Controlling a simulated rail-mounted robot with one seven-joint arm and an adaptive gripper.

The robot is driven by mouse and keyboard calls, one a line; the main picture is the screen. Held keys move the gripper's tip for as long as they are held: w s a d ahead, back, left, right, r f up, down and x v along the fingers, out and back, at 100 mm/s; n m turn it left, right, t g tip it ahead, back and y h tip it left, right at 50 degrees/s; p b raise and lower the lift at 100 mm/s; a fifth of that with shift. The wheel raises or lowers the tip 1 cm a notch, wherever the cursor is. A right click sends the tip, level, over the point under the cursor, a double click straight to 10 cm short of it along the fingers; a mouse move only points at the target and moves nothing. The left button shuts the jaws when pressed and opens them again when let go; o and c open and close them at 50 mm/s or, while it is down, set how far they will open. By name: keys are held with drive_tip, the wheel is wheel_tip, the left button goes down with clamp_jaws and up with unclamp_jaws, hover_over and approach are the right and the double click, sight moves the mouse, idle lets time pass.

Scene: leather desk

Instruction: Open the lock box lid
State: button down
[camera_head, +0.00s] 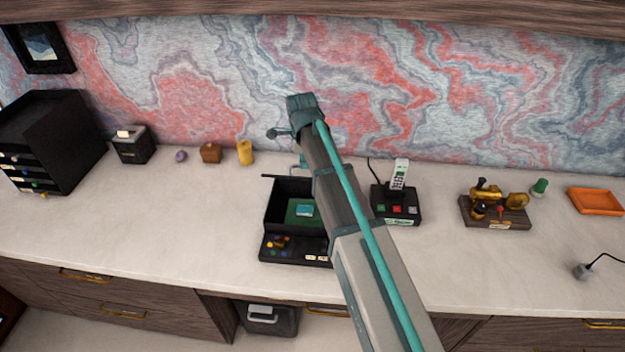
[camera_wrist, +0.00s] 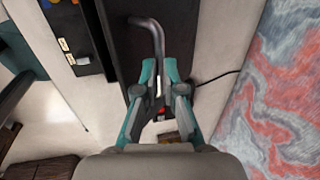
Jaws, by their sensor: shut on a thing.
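The black lock box (camera_head: 268,221) stands on the worktop left of my arm in the head view. Its inside shows a green floor with a small teal block (camera_head: 304,210) on it. The dark lid (camera_head: 284,178) stands raised at the back edge, partly hidden by my arm. In the wrist view the lid's dark face (camera_wrist: 120,40) lies beyond my gripper (camera_wrist: 158,66). A grey bent handle (camera_wrist: 155,28) runs down between the two teal fingers, which are shut on it. In the head view my gripper (camera_head: 301,161) is small and mostly hidden behind the arm.
A black phone base (camera_head: 398,206) stands right of the box, with a brass device (camera_head: 495,210) and an orange tray (camera_head: 596,201) farther right. A yellow cylinder (camera_head: 245,152) and black drawer unit (camera_head: 50,145) are left.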

drive_tip(key=w+d+r+b, duration=0.1)
drive_tip(key=w+d+b, duration=0.1)
drive_tip(key=w, duration=0.9)
drive_tip(key=shift+w+r, duration=0.15)
drive_tip(key=shift+w, duration=0.25)
drive_tip(key=c, duration=1.8)
unclamp_jaws()
drive_tip(key=shift+s+d, duration=0.15)
drive_tip(key=shift+d, duration=0.05)
drive_tip(key=o, duration=0.5)
drive_tip(key=shift+s, duration=0.1)
drive_tip(key=shift+o, duration=0.5)
drive_tip(key=shift+w+f, duration=0.3)
drive_tip(key=shift+w, duration=0.15)
drive_tip(key=v, duration=1.2)
drive_tip(key=shift+r, duration=0.4)
drive_tip(key=shift+s+a, duration=0.1)
